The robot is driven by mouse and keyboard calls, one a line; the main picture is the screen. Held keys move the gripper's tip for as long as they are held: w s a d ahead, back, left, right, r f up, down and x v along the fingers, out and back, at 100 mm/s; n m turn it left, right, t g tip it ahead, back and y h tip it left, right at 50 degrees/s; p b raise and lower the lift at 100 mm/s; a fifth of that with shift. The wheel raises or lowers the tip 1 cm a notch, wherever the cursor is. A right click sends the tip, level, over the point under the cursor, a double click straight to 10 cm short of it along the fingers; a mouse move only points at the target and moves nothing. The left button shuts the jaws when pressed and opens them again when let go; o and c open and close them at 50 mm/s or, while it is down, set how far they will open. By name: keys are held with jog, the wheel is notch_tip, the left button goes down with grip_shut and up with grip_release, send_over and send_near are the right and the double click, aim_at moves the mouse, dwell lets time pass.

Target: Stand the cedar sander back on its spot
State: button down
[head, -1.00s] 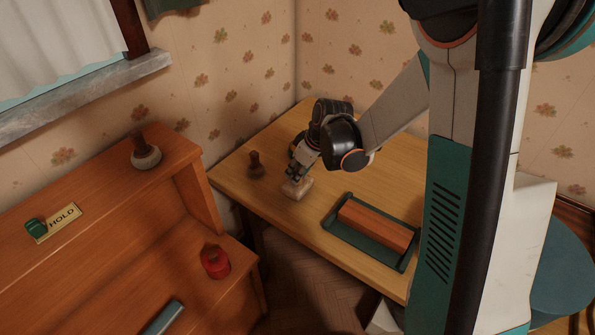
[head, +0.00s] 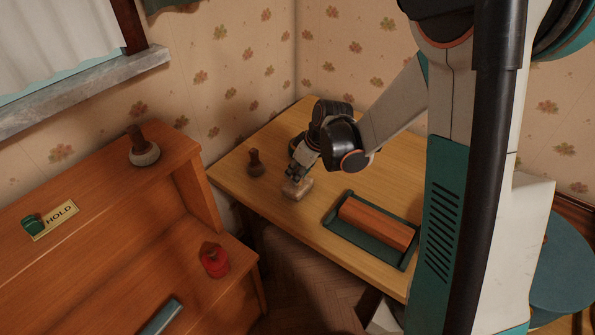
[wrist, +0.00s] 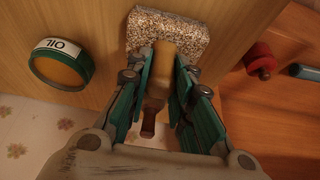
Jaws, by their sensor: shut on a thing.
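My gripper (wrist: 158,92) is shut on the tan handle (wrist: 162,65) of a sander with a pale speckled block. In the wrist view the block (wrist: 166,30) lies just beyond my fingertips. In the head view the same block (head: 297,188) is under my gripper (head: 297,174), at or just above the wooden table's surface; I cannot tell whether it touches. The upper handle is hidden by my fingers in the head view. I cannot tell from the wood which piece is cedar.
A dark knobbed piece (head: 255,163) stands left of my gripper. A round tin marked OIL (wrist: 60,65) is close by. A green tray (head: 332,222) holds a reddish wood block. On the brown furniture are a grey knobbed piece (head: 144,152), a red one (head: 214,262) and a HOLD plate (head: 63,213).

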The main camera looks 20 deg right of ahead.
aim_at(306, 187)
jog(key=shift+f, duration=0.35)
jog(key=c, duration=1.3)
grip_release()
jog(key=shift+c, duration=0.2)
jog(key=shift+r, duration=0.15)
jog(key=p+v, duration=0.4)
jog(key=v, duration=0.3)
jog(key=shift+r+p, duration=0.35)
jog(key=shift+s, duration=0.1)
